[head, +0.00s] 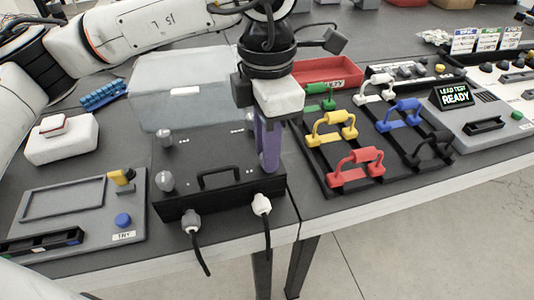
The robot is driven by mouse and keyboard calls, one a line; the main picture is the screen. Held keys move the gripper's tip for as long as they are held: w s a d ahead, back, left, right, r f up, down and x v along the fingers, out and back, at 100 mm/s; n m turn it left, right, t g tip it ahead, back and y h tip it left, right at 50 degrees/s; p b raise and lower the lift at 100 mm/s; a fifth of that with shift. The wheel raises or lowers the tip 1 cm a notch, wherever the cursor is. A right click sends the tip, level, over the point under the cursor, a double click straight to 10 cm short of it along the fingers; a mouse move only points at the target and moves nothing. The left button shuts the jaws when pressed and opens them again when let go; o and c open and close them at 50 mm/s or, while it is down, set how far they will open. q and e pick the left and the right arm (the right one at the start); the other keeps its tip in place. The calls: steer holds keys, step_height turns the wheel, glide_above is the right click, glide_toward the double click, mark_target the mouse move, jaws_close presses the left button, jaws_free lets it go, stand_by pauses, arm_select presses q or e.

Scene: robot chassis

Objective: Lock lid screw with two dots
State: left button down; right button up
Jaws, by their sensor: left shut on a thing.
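A black chassis box (216,201) with a handle on its lid stands at the front of the table. Grey lid screws stand at its left side, one at the back (165,138) and one at the front (165,180). Small pale dots mark the lid, too small to count surely. My left gripper (268,164) points straight down at the lid's right front corner. Its purple fingers are shut around a lid screw there, which they mostly hide. Another grey knob shows behind the fingers at the lid's right back. My right gripper is out of view.
Two black cables with pale plugs (262,205) leave the chassis front. A grey panel (85,210) is at left, a clear bin (180,75) behind. A rack with coloured handles (355,168) and a lead tester (454,95) are at right.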

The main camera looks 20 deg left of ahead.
arm_select(q)
steer(key=shift+m+b, duration=0.75)
steer(key=shift+m, duration=1.15)
steer(key=c, duration=1.6)
jaws_free()
steer(key=shift+o, duration=0.2)
steer(key=shift+r, duration=0.1)
step_height(320, 180, up, 10)
steer(key=p, duration=0.1)
steer(key=shift+r, duration=0.1)
